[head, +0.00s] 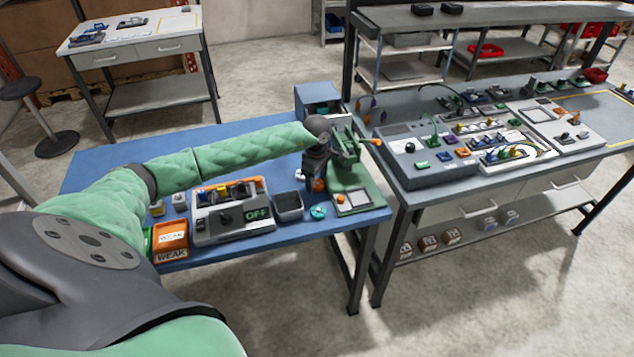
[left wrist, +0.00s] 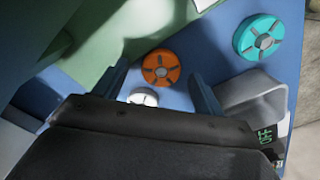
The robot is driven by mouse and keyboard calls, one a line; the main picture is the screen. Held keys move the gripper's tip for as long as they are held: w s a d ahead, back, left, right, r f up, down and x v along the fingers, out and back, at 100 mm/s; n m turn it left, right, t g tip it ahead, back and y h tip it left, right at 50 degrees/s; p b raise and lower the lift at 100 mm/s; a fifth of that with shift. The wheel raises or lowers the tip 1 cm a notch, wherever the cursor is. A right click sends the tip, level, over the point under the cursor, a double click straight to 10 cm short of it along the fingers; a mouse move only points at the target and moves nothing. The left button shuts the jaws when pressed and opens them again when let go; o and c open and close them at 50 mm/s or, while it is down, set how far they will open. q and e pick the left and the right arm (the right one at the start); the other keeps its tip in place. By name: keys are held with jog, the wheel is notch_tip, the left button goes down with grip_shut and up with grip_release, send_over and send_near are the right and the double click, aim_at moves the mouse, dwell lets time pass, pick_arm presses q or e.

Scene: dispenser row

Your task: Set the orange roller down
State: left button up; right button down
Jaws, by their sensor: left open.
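The orange roller (left wrist: 161,66) lies flat on the blue table top, its dark-spoked face up, in the left wrist view. In the head view the orange roller (head: 319,185) shows partly behind my left gripper (head: 313,187). My left gripper (left wrist: 160,84) is open, with one finger on either side of the orange roller's near edge and gaps at both sides. A white roller (left wrist: 143,97) shows between the fingers, partly hidden by the gripper body. A teal roller (left wrist: 260,38) lies apart to the right. My right gripper is not in view.
A green fixture (head: 355,201) stands right of my gripper. A grey bin (head: 289,206) and a control box reading OFF (head: 231,221) stand to the left, near an orange WEAK bin (head: 171,240). A grey bench (head: 412,180) with panels adjoins at right. The blue table's rear left is clear.

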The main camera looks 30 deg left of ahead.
pick_arm(q)
jog(key=shift+s, duration=0.1)
jog(key=c, duration=1.1)
jog(key=shift+c, duration=0.2)
